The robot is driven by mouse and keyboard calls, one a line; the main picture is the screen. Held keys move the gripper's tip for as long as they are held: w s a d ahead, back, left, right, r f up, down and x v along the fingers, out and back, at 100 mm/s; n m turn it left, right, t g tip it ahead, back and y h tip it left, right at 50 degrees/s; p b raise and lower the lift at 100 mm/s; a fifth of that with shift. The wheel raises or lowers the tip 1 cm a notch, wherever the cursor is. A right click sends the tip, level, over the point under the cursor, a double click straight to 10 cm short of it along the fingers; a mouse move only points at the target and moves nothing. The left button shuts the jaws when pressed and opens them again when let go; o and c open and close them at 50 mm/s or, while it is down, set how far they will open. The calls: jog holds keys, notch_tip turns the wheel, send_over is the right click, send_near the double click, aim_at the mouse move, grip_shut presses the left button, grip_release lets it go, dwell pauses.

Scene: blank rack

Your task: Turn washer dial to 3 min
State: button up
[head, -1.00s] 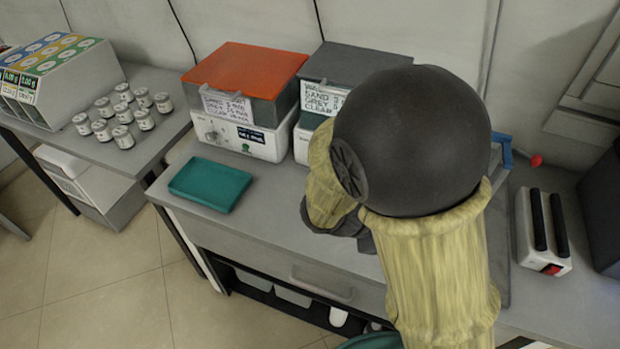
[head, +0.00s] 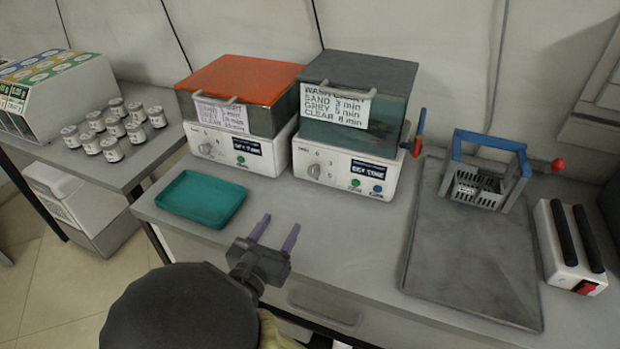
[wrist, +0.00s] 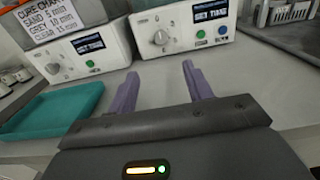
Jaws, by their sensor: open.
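The washer (head: 345,174) is the white unit with a grey lid and a wash chart reading sand 3 min, grey 5 min, clear 8 min. Its round grey dial (head: 314,171) is at the left of its front panel, beside a small display and green and blue buttons. In the wrist view the dial (wrist: 161,37) lies ahead, between the lines of my fingers. My gripper (head: 281,222) is open and empty, in front of the washer and apart from it. The dial's exact pointer setting is too small to read.
An orange-lidded cure unit (head: 232,150) with a similar dial stands left of the washer. A teal tray (head: 203,198) lies in front of it. A grey mat (head: 470,255) with a blue-framed basket rack (head: 487,172) is at right. Several jars (head: 113,128) stand on the left table.

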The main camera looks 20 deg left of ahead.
aim_at(313, 172)
jog(key=w, duration=0.5)
jog(key=w+d+b, duration=0.1)
jog(key=w, duration=0.5)
jog(key=w+b, duration=0.1)
jog(key=w, duration=0.5)
jog(key=shift+w+d, duration=0.2)
jog(key=c, duration=0.9)
